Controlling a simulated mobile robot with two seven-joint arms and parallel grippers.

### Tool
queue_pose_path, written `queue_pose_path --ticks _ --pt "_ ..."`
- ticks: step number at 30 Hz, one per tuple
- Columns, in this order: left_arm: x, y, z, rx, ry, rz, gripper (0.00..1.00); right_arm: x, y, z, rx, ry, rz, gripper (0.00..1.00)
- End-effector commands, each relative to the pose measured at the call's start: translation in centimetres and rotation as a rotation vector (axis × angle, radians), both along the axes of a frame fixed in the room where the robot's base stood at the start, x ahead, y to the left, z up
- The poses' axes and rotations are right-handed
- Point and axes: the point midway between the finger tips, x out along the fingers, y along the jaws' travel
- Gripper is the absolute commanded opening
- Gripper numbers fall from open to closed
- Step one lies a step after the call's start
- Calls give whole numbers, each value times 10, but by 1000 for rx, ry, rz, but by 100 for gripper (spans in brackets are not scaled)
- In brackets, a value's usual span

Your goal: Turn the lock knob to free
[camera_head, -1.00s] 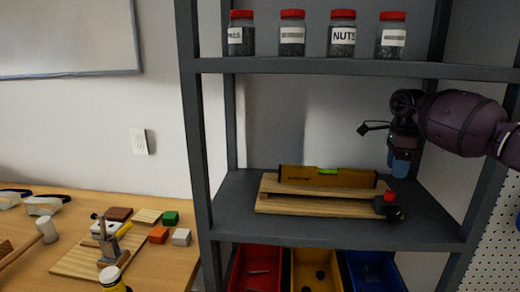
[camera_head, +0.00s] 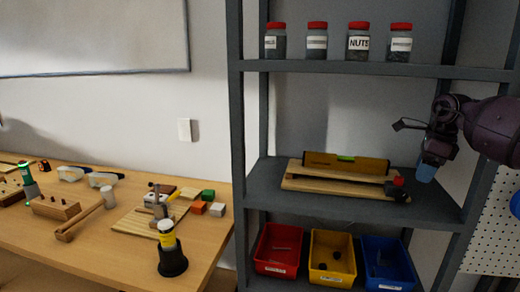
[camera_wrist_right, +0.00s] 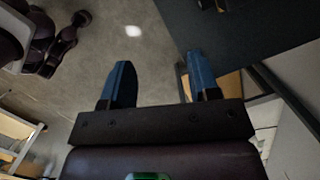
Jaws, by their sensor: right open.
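A small red knob (camera_head: 398,181) sits on a black block (camera_head: 396,191) at the right end of a wooden board (camera_head: 335,189) on the middle shelf. I cannot tell whether this is the lock knob, nor read its setting. My left gripper is not in view.
A yellow level (camera_head: 345,164) rests on the board. Lidded jars (camera_head: 358,42) stand above; red (camera_head: 278,250), yellow (camera_head: 332,260) and blue (camera_head: 388,264) bins sit below. Shelf posts flank the board. A wooden table (camera_head: 90,250) at left holds a clamp (camera_head: 155,196), blocks and a bottle.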

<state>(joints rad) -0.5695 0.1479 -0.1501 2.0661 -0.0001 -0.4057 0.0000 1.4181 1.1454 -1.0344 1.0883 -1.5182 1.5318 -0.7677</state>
Motion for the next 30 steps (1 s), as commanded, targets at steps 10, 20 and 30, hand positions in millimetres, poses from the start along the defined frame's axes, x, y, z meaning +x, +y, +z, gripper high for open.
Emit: queue_pose_path --ticks 10,20,30 --pt "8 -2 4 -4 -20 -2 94 41 136 57 555 -301 -119 56" --pt "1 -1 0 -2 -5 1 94 18 281 58 1366 -135 -420 56" --pt "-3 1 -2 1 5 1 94 -21 307 -7 1907 310 -996 56"
